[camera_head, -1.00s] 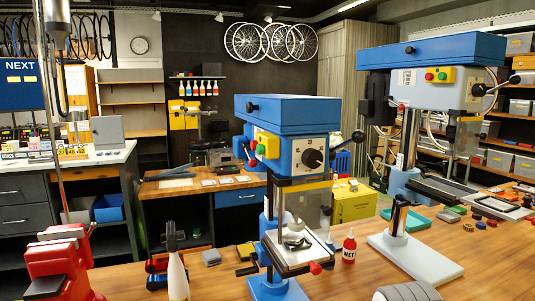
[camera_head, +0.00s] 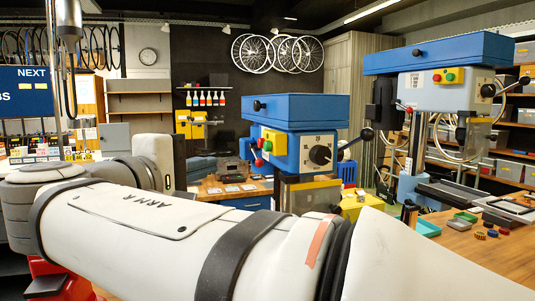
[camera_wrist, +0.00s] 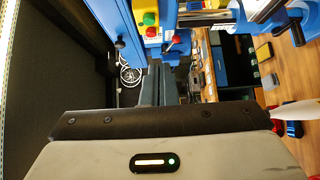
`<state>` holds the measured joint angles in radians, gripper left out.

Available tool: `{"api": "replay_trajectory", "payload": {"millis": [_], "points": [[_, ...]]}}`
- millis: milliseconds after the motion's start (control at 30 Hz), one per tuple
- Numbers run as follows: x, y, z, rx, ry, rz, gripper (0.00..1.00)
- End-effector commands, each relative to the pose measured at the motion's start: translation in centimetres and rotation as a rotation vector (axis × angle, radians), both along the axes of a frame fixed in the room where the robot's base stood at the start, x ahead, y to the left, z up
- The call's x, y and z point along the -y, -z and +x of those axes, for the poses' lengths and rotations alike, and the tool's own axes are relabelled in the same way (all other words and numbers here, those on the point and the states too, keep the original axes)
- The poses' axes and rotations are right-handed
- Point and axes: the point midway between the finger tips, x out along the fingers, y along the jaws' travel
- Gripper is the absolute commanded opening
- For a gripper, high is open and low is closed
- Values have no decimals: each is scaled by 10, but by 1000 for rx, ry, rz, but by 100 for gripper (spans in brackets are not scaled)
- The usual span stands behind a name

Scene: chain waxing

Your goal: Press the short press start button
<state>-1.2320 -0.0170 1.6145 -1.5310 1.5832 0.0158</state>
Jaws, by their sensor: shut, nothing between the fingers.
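The shorter drill press (camera_head: 297,110), with a blue body and a grey dial panel, stands in the middle of the head view. Its yellow switch box (camera_head: 273,141) faces left and carries a green button (camera_head: 267,146). The wrist view shows a yellow box (camera_wrist: 141,9) at the top, with a green button (camera_wrist: 149,19) and a red button (camera_wrist: 151,32). My gripper (camera_wrist: 155,72) is shut and empty, its dark fingers below these buttons in the picture, apart from them. My gripper is not visible in the head view, where my white arm hides the press's lower part.
A taller blue and white drill press (camera_head: 440,90) stands at the right, with its own yellow switch box (camera_head: 449,75). Several small coloured parts and trays lie on the wooden bench (camera_head: 500,250). A red vise (camera_head: 47,280) is partly hidden at lower left.

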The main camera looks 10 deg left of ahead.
Motion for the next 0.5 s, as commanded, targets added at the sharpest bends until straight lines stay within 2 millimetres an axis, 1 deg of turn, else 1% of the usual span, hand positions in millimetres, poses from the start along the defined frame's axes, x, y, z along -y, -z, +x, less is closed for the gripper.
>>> {"api": "replay_trajectory", "payload": {"millis": [33,133,500], "points": [[-7,-5,-5,22,-11,-1,0],[-11,-11,-9,42,-16,-4,0],[-10,-11,-6,42,-14,-3,0]]}}
